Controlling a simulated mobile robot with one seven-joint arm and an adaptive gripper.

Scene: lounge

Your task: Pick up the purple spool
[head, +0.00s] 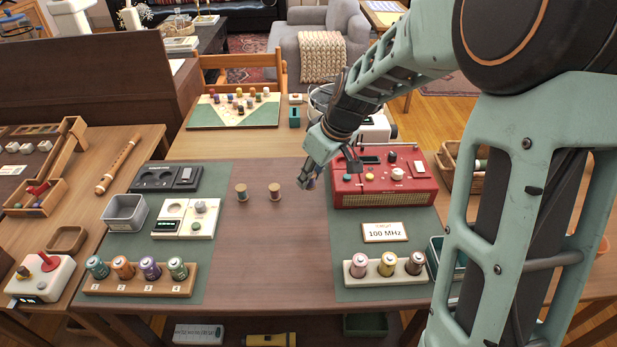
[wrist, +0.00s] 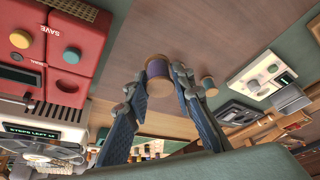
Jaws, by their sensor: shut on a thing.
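The purple spool (wrist: 157,77), with pale tan ends, sits between the two fingers of my gripper (wrist: 163,88) in the wrist view. My gripper is shut on its sides. In the head view my gripper (head: 309,183) is over the middle of the brown table, left of the red device, and it mostly hides the spool. I cannot tell whether the spool touches the table. Two other spools stand on the table to the left: a tan one (head: 274,191) and a greenish one (head: 241,192). One of them shows beside my fingers in the wrist view (wrist: 208,86).
The red device (head: 385,192) stands close right of my gripper. A rack (head: 140,291) of several coloured cylinders, one purple, is front left. Another rack (head: 385,280) is front right, below a "100 MHz" sign (head: 385,232). The table's front middle is clear.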

